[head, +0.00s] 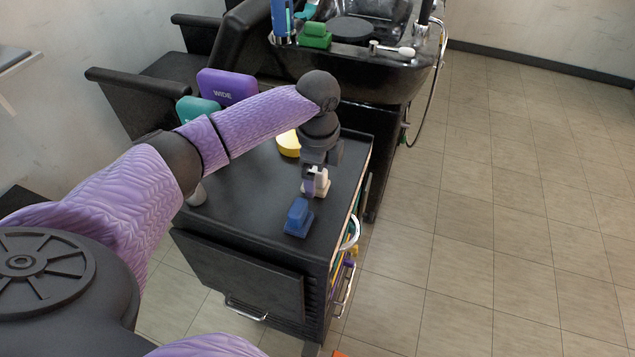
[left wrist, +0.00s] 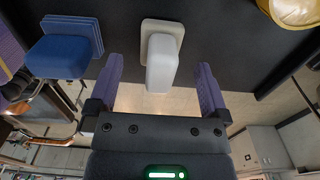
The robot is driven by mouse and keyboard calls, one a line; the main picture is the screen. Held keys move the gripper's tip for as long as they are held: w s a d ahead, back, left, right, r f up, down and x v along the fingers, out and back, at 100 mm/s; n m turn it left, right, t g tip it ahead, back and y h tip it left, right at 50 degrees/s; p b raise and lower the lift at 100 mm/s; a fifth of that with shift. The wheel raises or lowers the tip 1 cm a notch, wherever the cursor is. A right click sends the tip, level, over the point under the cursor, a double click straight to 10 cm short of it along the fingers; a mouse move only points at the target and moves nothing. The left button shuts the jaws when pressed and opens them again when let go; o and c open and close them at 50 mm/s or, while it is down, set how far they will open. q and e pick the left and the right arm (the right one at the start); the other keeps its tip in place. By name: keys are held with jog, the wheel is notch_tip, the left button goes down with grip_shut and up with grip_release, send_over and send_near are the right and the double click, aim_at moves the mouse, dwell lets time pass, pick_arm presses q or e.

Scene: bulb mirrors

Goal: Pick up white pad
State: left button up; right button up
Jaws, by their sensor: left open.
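The white pad (head: 323,186) stands on the black cart top (head: 240,192), partly hidden by my left gripper in the head view. In the left wrist view the white pad (left wrist: 161,42) has a wide base and a narrower block, and the block's end lies in the gap between the fingertips. My left gripper (head: 314,178) is open, with its purple fingers to either side of the pad in the left wrist view (left wrist: 160,72). A gap shows on both sides of the block. My right gripper is out of view.
A blue pad (head: 298,217) stands close by toward the cart's near edge. A yellow round thing (head: 288,143) lies farther back on the cart. Purple (head: 228,86) and teal (head: 197,108) pieces stand at the back left. A black basin unit with a green pad (head: 315,36) is behind.

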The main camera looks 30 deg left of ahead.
pick_arm(q)
notch_tip(320, 180, down, 2)
jog(key=shift+f, duration=0.4)
jog(key=shift+r, duration=0.15)
jog(key=shift+c, duration=0.4)
grip_shut()
notch_tip(320, 180, up, 10)
jog(key=p, duration=0.3)
jog(key=shift+r+p, duration=0.1)
jog(key=shift+p, duration=0.25)
jog(key=c, duration=0.6)
grip_release()
jog(key=c, duration=0.5)
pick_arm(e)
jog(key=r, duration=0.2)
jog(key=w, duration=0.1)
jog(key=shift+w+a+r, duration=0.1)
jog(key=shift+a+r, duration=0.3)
